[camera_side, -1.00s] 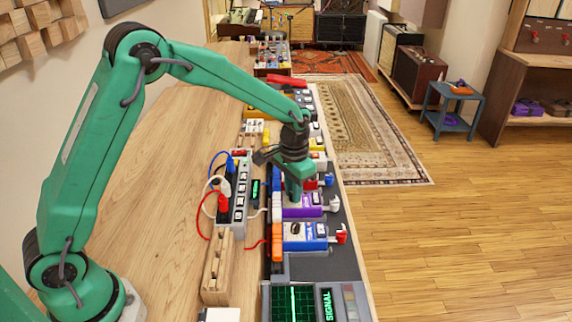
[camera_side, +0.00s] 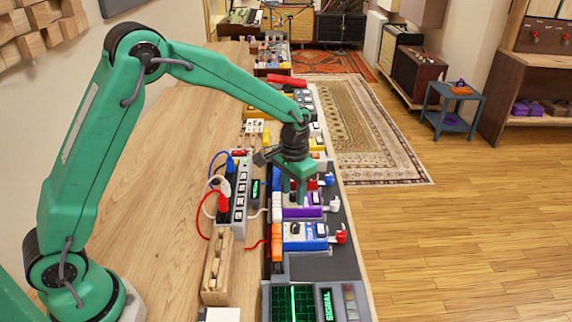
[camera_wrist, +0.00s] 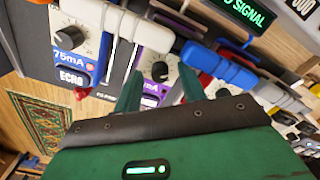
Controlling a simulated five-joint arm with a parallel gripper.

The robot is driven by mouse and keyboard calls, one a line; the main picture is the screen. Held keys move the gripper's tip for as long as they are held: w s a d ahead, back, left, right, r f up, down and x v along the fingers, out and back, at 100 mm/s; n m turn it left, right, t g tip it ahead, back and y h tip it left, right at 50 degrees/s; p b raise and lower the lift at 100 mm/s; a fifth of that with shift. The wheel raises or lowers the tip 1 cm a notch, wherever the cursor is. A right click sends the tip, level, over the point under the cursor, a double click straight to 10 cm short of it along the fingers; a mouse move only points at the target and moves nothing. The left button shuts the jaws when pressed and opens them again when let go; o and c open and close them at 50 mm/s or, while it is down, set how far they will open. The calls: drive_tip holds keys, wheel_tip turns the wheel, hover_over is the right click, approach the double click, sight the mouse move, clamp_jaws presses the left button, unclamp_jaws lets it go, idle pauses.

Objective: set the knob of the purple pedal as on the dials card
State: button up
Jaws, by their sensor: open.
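The purple pedal (camera_side: 290,212) sits in the row on the dark pedalboard in the side view. My gripper (camera_side: 302,203) points down over it and hides part of its top. In the wrist view the dark knob (camera_wrist: 160,72) of the purple pedal (camera_wrist: 153,37) shows with a pale pointer mark. My gripper (camera_wrist: 160,88) is open there, with one green finger on each side of the knob. I cannot tell whether the fingers touch it. I cannot make out a dials card in either view.
A blue pedal (camera_side: 298,229) is directly on the near side of the purple one. A power strip (camera_side: 239,190) with red, white and blue cables lies on the left. A screen with green traces (camera_side: 291,301) stands at the near end. More pedals sit close behind my gripper.

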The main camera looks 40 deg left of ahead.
sight(293, 194)
drive_tip(key=shift+m, duration=0.5)
drive_tip(key=m, duration=1)
wheel_tip(293, 194, up, 8)
drive_tip(key=shift+r, duration=0.1)
drive_tip(key=s+a+r+n+t, duration=0.2)
drive_tip(key=s+r+n, duration=0.3)
drive_tip(key=s, duration=0.6)
drive_tip(key=s+a+r+n+t, duration=0.3)
drive_tip(key=s+r+n, duration=0.3)
drive_tip(key=s, duration=0.6)
drive_tip(key=shift+s+a, duration=0.25)
drive_tip(key=shift+a, duration=0.25)
idle(0.8)
drive_tip(key=shift+s+f, duration=0.1)
drive_tip(key=shift+s, duration=0.05)
